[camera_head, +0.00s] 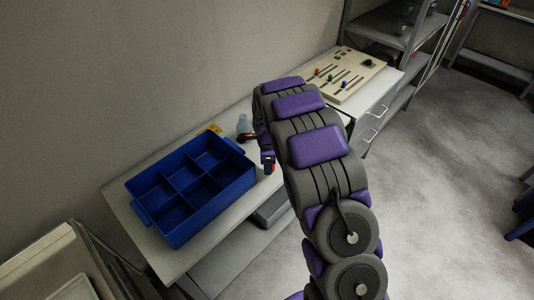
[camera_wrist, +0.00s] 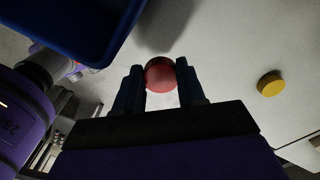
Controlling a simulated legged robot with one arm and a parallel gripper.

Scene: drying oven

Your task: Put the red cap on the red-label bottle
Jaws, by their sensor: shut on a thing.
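My gripper (camera_wrist: 160,88) is shut on the red cap (camera_wrist: 160,72), which sits between the two dark fingertips in the wrist view. In the head view my gripper (camera_head: 265,150) is at the right of the blue tray, partly hidden by my arm. A pale, translucent bottle (camera_head: 243,124) stands behind the tray's right end, close to my gripper. Its lower part is partly hidden and I cannot make out its label colour. I cannot tell which bottle has the red label.
A blue compartment tray (camera_head: 238,149) takes up much of the white bench (camera_head: 120,205). A yellow cap (camera_wrist: 270,84) lies on the pale surface in the wrist view. A control panel (camera_head: 345,75) with coloured knobs stands at the back right. Open floor lies right of my arm.

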